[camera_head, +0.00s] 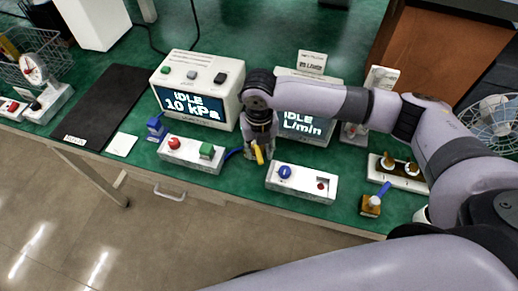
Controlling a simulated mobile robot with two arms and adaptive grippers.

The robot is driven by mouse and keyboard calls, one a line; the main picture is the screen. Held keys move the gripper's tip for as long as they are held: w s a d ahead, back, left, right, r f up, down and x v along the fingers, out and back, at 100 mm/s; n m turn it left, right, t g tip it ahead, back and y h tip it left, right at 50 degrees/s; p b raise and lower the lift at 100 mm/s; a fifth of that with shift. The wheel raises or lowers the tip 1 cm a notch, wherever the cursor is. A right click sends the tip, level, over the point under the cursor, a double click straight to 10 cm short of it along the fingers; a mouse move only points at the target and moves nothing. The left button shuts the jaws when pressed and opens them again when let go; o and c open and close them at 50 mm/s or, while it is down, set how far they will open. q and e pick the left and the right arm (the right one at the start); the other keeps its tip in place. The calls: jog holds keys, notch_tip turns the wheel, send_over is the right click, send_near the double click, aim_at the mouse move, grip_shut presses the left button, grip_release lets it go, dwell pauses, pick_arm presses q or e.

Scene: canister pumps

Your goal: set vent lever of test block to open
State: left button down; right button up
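My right gripper (258,138) points down at the table, between the two white display units. A yellow lever-like part (259,155) shows at its fingertips, in front of a small, mostly hidden fixture. The gripper overlaps this part, and I cannot tell whether they touch or whether the fingers are open or shut. I cannot tell for certain whether this fixture is the test block; its lever setting is unclear. A blue piece (233,153) lies just left of it. My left gripper is not in view.
A kPa display unit (199,88) stands left of the gripper; an L/min unit (305,124) is partly behind my arm. A control box with red and green buttons (189,153) and one with a blue knob (301,183) stand in front. A black mat (92,105) lies left.

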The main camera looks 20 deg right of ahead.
jog(key=shift+f, duration=0.5)
grip_shut()
dwell(0.6)
